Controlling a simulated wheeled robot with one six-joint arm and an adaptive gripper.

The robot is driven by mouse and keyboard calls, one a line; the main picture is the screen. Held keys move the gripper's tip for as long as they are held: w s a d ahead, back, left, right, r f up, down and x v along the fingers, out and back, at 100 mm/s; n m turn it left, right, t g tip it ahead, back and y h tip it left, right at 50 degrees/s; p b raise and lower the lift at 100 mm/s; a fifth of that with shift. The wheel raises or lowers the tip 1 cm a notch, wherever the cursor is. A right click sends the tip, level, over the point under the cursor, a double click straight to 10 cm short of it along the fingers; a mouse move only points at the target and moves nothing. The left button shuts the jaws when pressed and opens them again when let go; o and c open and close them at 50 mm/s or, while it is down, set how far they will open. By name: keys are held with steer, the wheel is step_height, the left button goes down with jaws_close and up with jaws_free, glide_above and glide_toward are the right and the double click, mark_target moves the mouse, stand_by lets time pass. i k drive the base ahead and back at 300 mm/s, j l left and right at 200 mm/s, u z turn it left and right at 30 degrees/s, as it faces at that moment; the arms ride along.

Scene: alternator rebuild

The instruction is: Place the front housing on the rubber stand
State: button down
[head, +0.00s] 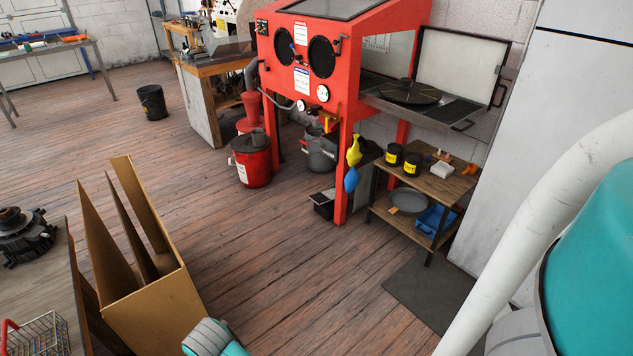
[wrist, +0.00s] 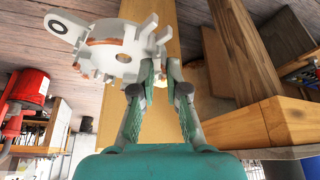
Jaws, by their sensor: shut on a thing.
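In the wrist view, my gripper (wrist: 158,88) is shut on the front housing (wrist: 108,62), a pale grey, toothed round metal piece with a central hole and a lug with an eye. The fingers grip its near right edge, and most of it sticks out to the upper left. It is held up in the air. The head view does not show my gripper or the housing; only a part of my arm (head: 207,338) shows at its bottom edge.
In the head view, a dark round machine part (head: 25,238) and a wire basket (head: 38,338) sit on the left bench (head: 50,275). A tall cardboard box (head: 160,308) stands beside it. A red blast cabinet (head: 345,55) and a shelf (head: 440,188) stand beyond open floor.

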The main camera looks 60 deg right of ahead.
mark_target(406, 79)
steer(key=z, duration=1.65)
steer(key=i+j, duration=0.05)
